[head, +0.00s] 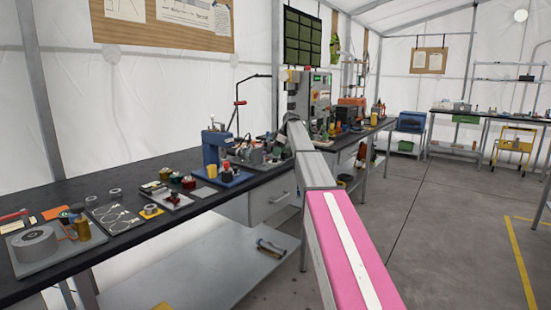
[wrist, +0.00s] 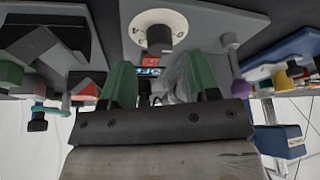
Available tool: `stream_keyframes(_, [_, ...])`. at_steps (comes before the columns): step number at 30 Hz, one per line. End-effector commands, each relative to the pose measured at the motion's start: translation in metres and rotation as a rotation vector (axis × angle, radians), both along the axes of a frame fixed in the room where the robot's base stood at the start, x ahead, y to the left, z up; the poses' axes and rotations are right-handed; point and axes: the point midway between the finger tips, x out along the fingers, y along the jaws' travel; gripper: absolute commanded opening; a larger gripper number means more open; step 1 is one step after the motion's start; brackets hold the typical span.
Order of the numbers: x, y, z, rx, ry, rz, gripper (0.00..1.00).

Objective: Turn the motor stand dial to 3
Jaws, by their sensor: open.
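In the wrist view, a round pale dial plate (wrist: 170,22) with a dark knob (wrist: 160,38) at its centre is on a grey panel, at the top of the picture. Its numbers are too small to read. My gripper (wrist: 161,72) has two green fingers spread apart, with nothing held between them. The knob shows beyond the fingertips, roughly midway between them, and appears apart from them. A red part (wrist: 150,61) and a small lit display show between the fingers. In the head view my arm reaches over the bench and its end is small among the equipment.
The dark bench (head: 130,180) is crowded. A blue press (head: 216,148) stands left of my arm, and a grey control cabinet (head: 318,92) stands behind its far end. In the wrist view a blue tray (wrist: 285,50) with several parts is at right. Open floor (head: 440,220) lies right.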

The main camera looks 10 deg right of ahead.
Motion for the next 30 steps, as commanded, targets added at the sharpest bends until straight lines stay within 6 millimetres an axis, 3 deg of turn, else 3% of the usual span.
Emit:
stream_keyframes(7, [0.004,0.010,-0.027,0.000,0.000,-0.001,0.55])
stream_keyframes(19, [0.005,0.013,-0.033,0.000,0.000,-0.001,0.55])
stream_keyframes(23, [0.005,0.012,-0.033,0.000,0.000,-0.001,0.13])
stream_keyframes(24, [0.005,0.012,-0.033,0.000,0.000,-0.001,0.07])
stream_keyframes(30, [0.005,0.012,-0.033,0.000,0.000,-0.006,0.07])
